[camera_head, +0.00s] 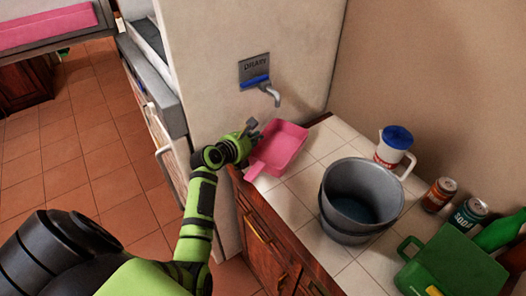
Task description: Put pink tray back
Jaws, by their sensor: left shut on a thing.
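The pink tray (281,146) is a shallow tray with a short handle-like tab at its near left. It is at the left end of the white tiled counter, below the drain tap. My left gripper (250,129) is at the tray's far left edge, shut on it; the fingertips are small and partly hidden. I cannot tell whether the tray rests fully on the tiles or is slightly raised. My right gripper is not in view.
A drain tap (268,91) juts from the wall above the tray. A grey bucket (334,219), a white jug with a blue lid (389,156), cans, a green bottle and a green container (448,262) crowd the counter's right. Tiled floor lies left.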

